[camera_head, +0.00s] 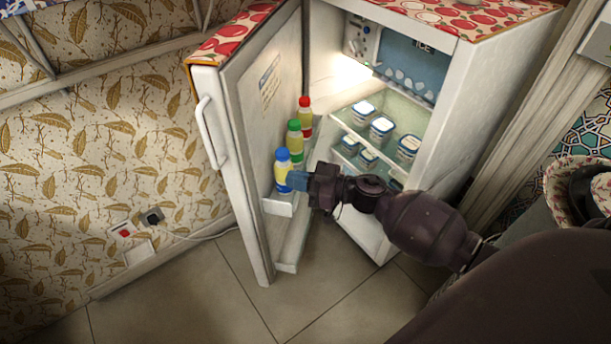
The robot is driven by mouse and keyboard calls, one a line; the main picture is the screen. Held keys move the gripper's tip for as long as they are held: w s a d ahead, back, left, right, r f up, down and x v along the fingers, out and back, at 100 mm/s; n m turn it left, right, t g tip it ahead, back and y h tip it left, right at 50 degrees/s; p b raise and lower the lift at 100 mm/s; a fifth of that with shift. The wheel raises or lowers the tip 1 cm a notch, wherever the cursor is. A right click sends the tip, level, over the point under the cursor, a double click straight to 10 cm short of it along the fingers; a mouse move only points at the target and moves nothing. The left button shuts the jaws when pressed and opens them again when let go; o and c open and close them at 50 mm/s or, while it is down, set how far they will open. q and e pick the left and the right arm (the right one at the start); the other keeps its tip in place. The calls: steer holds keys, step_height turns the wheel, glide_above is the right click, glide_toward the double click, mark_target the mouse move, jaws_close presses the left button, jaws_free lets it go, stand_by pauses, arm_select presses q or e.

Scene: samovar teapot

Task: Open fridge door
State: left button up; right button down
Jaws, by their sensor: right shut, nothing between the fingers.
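The fridge (478,120) stands right of centre with its inside lit and showing. Its door (245,170) is swung wide open to the left, and the white handle (208,132) is on the door's outer face. My right gripper (293,181) is shut and empty. It is on the inner side of the door, by the bottles in the door shelf; whether it touches the door or a bottle I cannot tell. My left gripper is not in view.
Bottles with blue (283,168), green (295,138) and red (305,115) caps stand in the door shelf. Several white jars (381,130) stand inside the fridge. A wall socket with a plug (152,216) is at the left. The tiled floor (190,290) in front is clear.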

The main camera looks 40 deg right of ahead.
mark_target(247, 170)
steer(key=b+x, duration=0.1)
steer(key=x, duration=0.7)
steer(key=shift+f, duration=0.2)
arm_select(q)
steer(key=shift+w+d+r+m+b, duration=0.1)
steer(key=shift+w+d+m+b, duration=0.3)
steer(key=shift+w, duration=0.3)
arm_select(e)
steer(key=shift+w+a+r, duration=0.15)
steer(key=shift+w+a, duration=0.2)
steer(key=shift+w+a, duration=0.1)
steer(key=shift+w+a+r, duration=0.15)
steer(key=shift+w+a, duration=0.25)
arm_select(q)
steer(key=b, duration=0.2)
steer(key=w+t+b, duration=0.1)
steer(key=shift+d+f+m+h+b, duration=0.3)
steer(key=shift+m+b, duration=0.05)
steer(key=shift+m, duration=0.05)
arm_select(e)
steer(key=w+a+m+t+h, duration=0.2)
steer(key=w+a, duration=0.4)
steer(key=w, duration=0.5)
steer(key=w+a+m+t+h, duration=0.2)
steer(key=w+a+m+h, duration=0.2)
steer(key=w, duration=0.7)
steer(key=a+h, duration=0.1)
steer(key=h, duration=0.1)
steer(key=shift+w+a+h, duration=0.3)
steer(key=shift+a+h, duration=0.1)
